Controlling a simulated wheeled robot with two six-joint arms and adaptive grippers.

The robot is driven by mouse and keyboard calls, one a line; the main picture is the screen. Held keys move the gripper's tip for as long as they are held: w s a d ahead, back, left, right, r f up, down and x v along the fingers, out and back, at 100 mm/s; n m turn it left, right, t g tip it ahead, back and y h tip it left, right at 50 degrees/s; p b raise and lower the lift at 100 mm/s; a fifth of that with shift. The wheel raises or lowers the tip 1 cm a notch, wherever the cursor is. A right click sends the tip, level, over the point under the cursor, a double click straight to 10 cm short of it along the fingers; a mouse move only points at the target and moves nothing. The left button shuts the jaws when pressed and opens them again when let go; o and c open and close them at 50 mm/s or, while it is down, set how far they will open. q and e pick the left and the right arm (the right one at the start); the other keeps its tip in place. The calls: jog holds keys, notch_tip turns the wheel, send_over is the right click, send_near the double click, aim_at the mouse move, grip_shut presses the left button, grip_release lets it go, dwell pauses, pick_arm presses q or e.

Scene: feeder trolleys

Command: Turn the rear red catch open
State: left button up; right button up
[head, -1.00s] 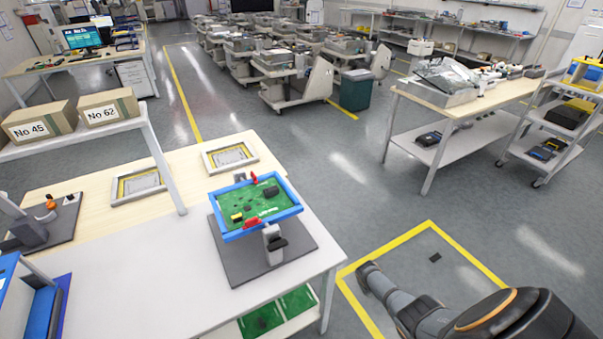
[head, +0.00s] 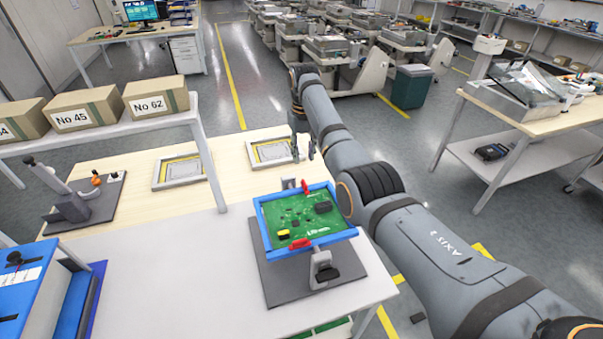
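A green circuit board (head: 287,222) lies in a blue frame (head: 273,245), raised on a stand with a dark grey base plate (head: 285,287). The rear red catch (head: 305,187) stands up at the frame's far edge, right of its middle. The front red catch (head: 300,243) lies along the near edge. My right arm reaches in from the lower right, and my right gripper (head: 303,153) points down beyond the rear catch, apart from it. Its two fingers look spread with nothing between them. My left gripper is not in view.
Two grey frames (head: 182,172) (head: 268,152) lie on the wooden table behind the stand. A shelf with boxes (head: 75,118) stands at left. A blue case (head: 28,290) is at the lower left. The white tabletop (head: 170,280) left of the stand is clear.

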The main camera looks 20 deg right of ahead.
aim_at(305, 183)
jog(key=f, duration=0.2)
jog(key=s+f+p, duration=0.1)
jog(key=shift+d, duration=0.25)
jog(key=f, duration=0.6)
jog(key=shift+w+a+f, duration=0.1)
jog(key=shift+w+f, duration=0.2)
jog(key=shift+w, duration=0.05)
jog(key=shift+f, duration=0.45)
jog(key=shift+c, duration=0.4)
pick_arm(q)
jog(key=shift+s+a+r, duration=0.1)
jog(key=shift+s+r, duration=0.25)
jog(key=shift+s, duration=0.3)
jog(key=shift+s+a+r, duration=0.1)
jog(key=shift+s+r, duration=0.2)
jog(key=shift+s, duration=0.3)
pick_arm(e)
grip_shut()
